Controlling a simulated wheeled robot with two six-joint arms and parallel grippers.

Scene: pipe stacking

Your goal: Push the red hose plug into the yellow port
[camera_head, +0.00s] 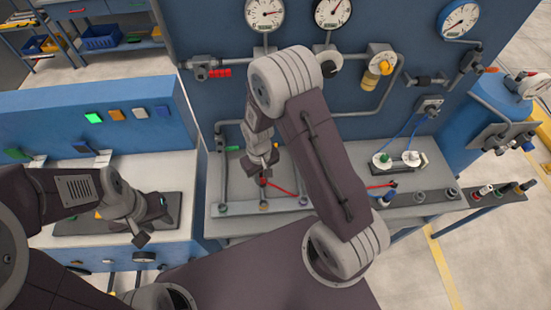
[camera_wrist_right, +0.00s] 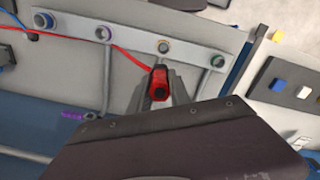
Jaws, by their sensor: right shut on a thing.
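My right gripper (camera_head: 262,173) is shut on the red hose plug (camera_head: 264,182), above the grey bench. In the right wrist view the red plug (camera_wrist_right: 160,86) sits between the fingers (camera_wrist_right: 162,95), with its red hose (camera_wrist_right: 128,56) running off to the left. The yellow port (camera_head: 264,206) is in the row of ports along the bench front. In the wrist view the yellow port (camera_wrist_right: 163,46) lies just beyond the plug, with a gap visible between them. My left gripper (camera_head: 150,222) is over the dark panel at the left; its finger opening is unclear.
A green port (camera_head: 222,208) and a purple port (camera_wrist_right: 103,33) flank the yellow one. A blue port (camera_wrist_right: 43,20) is farther along. Gauges (camera_head: 264,13) and valves are on the blue wall behind. A white connector block (camera_head: 400,160) stands at the right.

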